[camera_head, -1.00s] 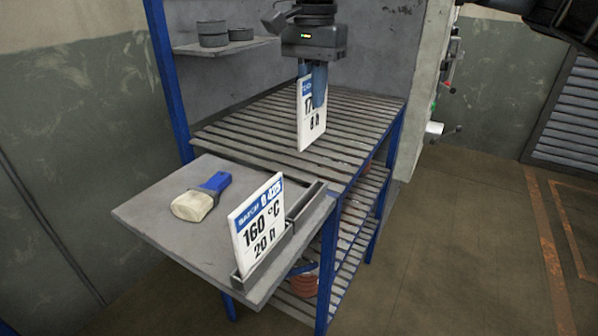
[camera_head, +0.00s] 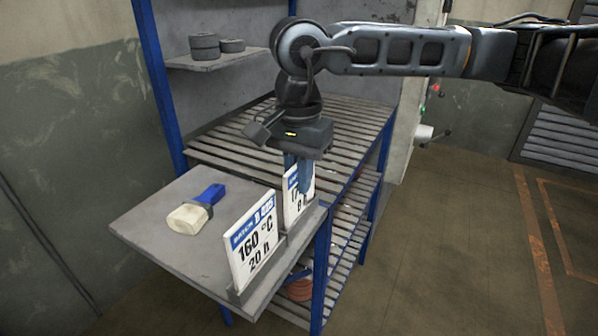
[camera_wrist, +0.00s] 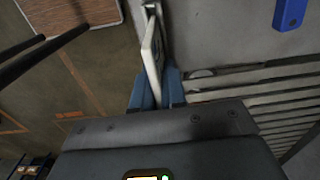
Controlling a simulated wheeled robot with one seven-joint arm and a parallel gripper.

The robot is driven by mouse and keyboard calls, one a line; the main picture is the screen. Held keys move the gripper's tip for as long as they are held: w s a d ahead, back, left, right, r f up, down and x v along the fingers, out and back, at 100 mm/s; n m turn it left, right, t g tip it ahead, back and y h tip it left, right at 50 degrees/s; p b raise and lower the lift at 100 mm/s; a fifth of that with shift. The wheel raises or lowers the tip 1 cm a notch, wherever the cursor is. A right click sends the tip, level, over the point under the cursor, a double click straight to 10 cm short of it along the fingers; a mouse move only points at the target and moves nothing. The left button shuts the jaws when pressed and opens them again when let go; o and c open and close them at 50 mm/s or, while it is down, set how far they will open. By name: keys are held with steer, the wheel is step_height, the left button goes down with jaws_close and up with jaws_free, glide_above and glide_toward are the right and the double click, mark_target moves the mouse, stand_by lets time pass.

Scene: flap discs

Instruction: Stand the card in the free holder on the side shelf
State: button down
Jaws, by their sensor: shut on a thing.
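My gripper (camera_head: 299,178) is shut on a white card (camera_head: 294,208) with a blue header and a number starting with 17. It holds the card upright over the side shelf (camera_head: 165,240), at the dark free holder (camera_head: 302,238) behind the other card. The card's lower edge is at the holder, but I cannot tell whether it is seated in the slot. In the wrist view the card (camera_wrist: 152,58) shows edge-on between the blue fingers. A second card (camera_head: 252,240), reading 160 °C and 20 h, stands in the front holder.
A brush (camera_head: 197,210) with a blue handle lies on the side shelf, left of the cards. The slatted rack (camera_head: 235,150) lies behind, clear on top. Dark discs (camera_head: 205,46) sit on an upper shelf. A blue post (camera_head: 322,265) stands at the right.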

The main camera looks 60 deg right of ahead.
steer(key=shift+f+b, duration=0.15)
steer(key=shift+b, duration=0.15)
steer(key=c, duration=1.2)
jaws_free()
step_height(320, 180, up, 12)
steer(key=shift+r+b, duration=0.2)
steer(key=shift+b, duration=0.15)
steer(key=shift+s, duration=0.1)
